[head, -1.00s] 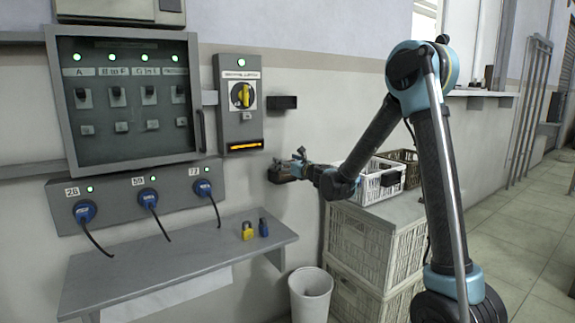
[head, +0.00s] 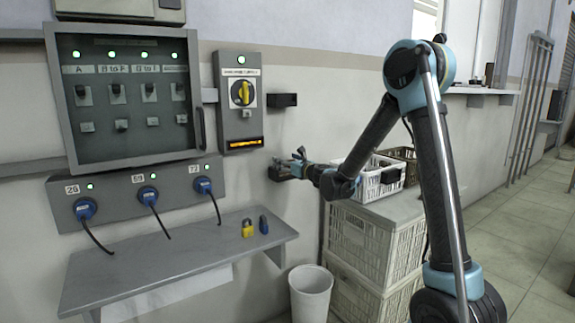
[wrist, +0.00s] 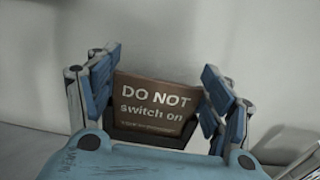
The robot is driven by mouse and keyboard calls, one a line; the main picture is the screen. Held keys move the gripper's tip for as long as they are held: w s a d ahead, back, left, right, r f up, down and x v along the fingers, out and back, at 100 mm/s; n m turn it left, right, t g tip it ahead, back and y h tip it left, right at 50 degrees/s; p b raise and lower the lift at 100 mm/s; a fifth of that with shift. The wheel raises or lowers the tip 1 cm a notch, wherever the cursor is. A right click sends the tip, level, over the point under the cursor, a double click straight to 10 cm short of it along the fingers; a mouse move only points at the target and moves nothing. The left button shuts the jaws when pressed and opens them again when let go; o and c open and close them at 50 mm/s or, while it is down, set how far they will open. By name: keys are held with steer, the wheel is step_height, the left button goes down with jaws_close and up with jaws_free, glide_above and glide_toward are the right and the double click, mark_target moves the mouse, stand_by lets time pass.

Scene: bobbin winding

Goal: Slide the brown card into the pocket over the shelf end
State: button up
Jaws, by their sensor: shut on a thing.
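The brown card (wrist: 152,104), lettered "DO NOT switch on", stands upright between the blue fingers of my gripper (wrist: 160,97) in the wrist view. My gripper is shut on it, one finger at each side edge. A dark pocket (wrist: 112,130) frames the lower part of the card; I cannot tell how deep the card sits in it. In the head view my gripper (head: 297,163) is at the wall, just above the right end of the shelf (head: 165,262). The dark pocket there (head: 274,173) is mostly hidden by the gripper.
A dark holder (head: 283,101) is on the wall above. A white bin (head: 311,295) and stacked crates (head: 360,240) are below my arm. The switch box (head: 240,105) is left.

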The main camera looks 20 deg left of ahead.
steer(key=o, duration=1)
steer(key=shift+d, duration=0.1)
steer(key=s+d+r+n+g, duration=0.1)
steer(key=s+d+n+g, duration=0.1)
steer(key=s+d+n, duration=0.9)
steer(key=s+d+f+n+g+h, duration=0.2)
steer(key=s+d+f+n+h, duration=0.2)
steer(key=s+d, duration=0.6)
steer(key=s+d+f+n+g+h, duration=0.3)
steer(key=s+d, duration=0.7)
steer(key=d, duration=0.7)
steer(key=s+d+f+n+g+h, duration=0.2)
steer(key=s+d+f+n+h, duration=0.4)
steer(key=d, duration=0.8)
steer(key=shift+s+d+f+n+h, duration=0.2)
steer(key=shift+s+f+n, duration=0.35)
steer(key=shift+s+f, duration=0.65)
steer(key=shift+s+d+f+n+h, duration=0.15)
steer(key=shift+s+f+n, duration=0.4)
steer(key=shift+s+f, duration=0.6)
